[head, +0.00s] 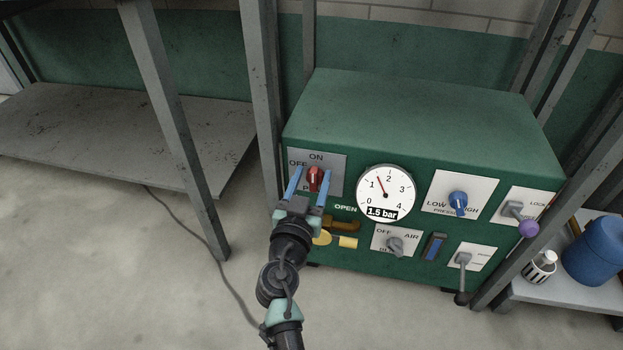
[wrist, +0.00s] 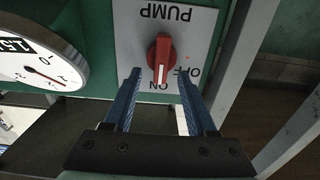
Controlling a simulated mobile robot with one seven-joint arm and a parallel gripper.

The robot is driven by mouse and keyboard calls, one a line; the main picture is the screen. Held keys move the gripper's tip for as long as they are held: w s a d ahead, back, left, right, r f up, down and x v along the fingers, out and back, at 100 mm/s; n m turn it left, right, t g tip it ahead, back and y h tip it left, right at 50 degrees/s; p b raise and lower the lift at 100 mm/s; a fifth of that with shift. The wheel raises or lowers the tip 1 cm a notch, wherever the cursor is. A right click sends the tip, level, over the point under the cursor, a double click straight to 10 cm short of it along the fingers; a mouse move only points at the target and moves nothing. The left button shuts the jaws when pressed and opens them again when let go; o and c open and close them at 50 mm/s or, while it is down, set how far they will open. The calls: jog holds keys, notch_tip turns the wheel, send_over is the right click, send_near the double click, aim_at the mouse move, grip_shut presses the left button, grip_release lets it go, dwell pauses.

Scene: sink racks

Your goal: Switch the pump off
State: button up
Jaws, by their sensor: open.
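The pump knob (head: 315,179) is a red rotary switch on a grey plate (head: 337,163) at the upper left of the green panel. In the wrist view the plate is upside down, and the knob (wrist: 161,50) has its white mark toward ON, with OFF beside it. My gripper (head: 311,170) is open in front of the plate, its two blue fingers on either side of the knob. In the wrist view my gripper (wrist: 159,72) has its fingertips flanking the knob, with gaps showing. I cannot tell how deep the fingertips reach.
A round gauge (head: 385,193) reading 1.5 bar is right of the knob. A grey rack post (head: 262,100) stands close on the left.

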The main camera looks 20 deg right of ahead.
grip_shut()
jog(key=shift+f, duration=0.1)
